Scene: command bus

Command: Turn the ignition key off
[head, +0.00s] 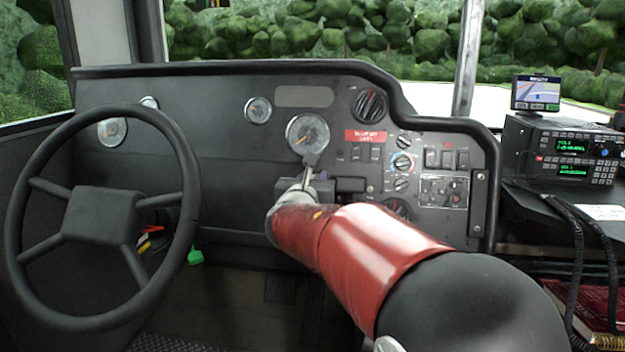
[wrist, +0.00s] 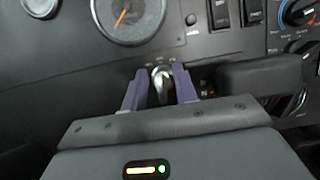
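The ignition key (wrist: 161,83) shows in the wrist view as a small silver piece on the dark dashboard, below the round gauge. Small position marks sit around its upper side. My gripper (wrist: 160,78) has its two purple fingers on either side of the key, one left and one right. The fingers stand apart, and I see no clear grip on the key. In the head view my gripper (head: 311,168) is at the dashboard below the larger gauge. There the key is hidden behind my gripper and arm.
The steering wheel (head: 100,218) stands to the left of my arm. A dark lever or block (wrist: 262,83) juts out just right of the fingers. Switches and knobs (head: 402,162) fill the panel to the right. A radio unit (head: 572,157) is farther right.

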